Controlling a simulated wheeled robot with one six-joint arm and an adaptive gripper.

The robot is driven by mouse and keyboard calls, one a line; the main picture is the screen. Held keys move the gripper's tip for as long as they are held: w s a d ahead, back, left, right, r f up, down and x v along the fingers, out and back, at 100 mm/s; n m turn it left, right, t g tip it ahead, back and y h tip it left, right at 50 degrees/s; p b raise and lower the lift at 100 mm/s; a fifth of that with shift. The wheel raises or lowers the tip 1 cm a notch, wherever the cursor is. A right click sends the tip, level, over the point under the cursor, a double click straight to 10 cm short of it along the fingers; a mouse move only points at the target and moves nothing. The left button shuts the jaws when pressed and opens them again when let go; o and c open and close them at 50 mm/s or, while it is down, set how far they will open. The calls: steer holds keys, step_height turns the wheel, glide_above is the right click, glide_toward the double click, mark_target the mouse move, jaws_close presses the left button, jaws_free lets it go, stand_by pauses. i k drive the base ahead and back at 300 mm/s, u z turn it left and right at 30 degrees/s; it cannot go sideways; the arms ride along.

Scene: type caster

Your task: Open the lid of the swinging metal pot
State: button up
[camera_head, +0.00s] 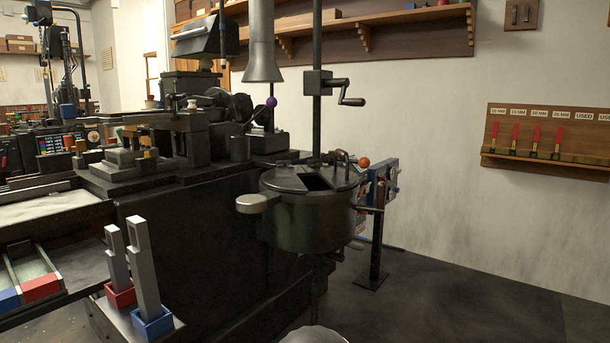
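The dark round metal pot (308,225) hangs at the right end of the dark machine. Its flat grey lid (285,181) lies across the top, with a dark angular opening (317,183) in it. A curved metal handle (341,162) rises at the back of the lid. A small orange ball (364,162) sits at the back right of the pot top. A pale rounded metal handle (258,203) sticks out from the pot's left side. My gripper is not in view.
A vertical post with a crank (345,92) stands above the pot, beside a grey funnel-shaped hood (261,50). Upright metal bars in red and blue holders (152,321) stand at the front left. The floor (450,300) to the right is clear.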

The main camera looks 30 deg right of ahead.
mark_target(286, 179)
steer(key=z, duration=0.05)
steer(key=k, duration=0.6)
steer(key=z, duration=0.65)
steer(key=i, duration=1.15)
steer(key=u, duration=0.2)
